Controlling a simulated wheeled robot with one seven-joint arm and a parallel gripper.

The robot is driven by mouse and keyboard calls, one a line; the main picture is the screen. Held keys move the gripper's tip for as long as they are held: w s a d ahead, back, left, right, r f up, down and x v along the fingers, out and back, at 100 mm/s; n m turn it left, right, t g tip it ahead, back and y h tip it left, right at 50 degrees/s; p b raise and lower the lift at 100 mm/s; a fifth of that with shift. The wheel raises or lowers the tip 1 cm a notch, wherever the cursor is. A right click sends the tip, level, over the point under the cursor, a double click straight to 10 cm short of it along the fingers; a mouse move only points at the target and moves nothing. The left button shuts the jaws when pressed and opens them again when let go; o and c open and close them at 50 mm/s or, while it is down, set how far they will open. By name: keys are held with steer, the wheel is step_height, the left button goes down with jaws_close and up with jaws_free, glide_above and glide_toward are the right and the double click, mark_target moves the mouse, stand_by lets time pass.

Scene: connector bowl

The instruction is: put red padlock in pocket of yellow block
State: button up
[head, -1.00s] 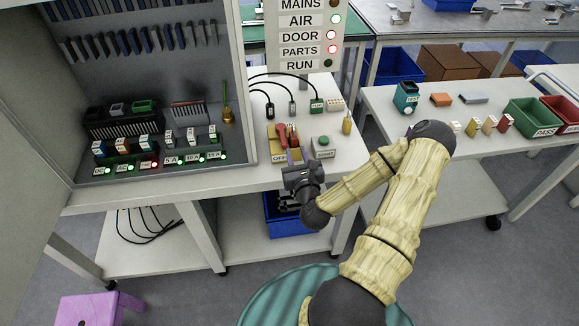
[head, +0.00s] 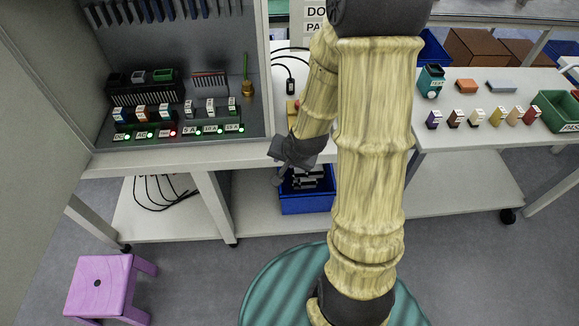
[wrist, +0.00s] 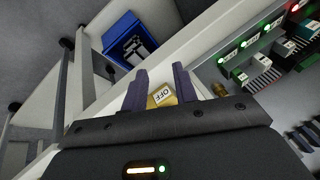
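My gripper (head: 283,166) is at the front edge of the white workbench, below the cabinet's right side. In the wrist view its two dark fingers (wrist: 160,84) are apart. A yellow block (wrist: 162,97) with a white OFF label shows between and beyond them; I cannot tell how far off it is. In the head view only a sliver of this yellow block (head: 291,110) shows beside my arm, which hides the rest. I cannot make out its pocket. No red padlock is clearly recognisable; a small red piece (head: 531,114) stands at the right end of a row on the right table.
The open grey cabinet (head: 190,82) with breakers stands at left. A blue bin (head: 306,204) sits on the shelf below the bench. The right table holds a teal holder (head: 430,82) and a green bin (head: 560,113). A purple stool (head: 100,283) stands on the floor.

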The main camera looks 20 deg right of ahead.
steer(key=s+a+r+n+g, duration=0.2)
steer(key=s+r+n, duration=0.5)
steer(key=s+r, duration=0.1)
steer(key=shift+s+a+r+g+h, duration=0.2)
steer(key=shift+s+r+g+h, duration=0.2)
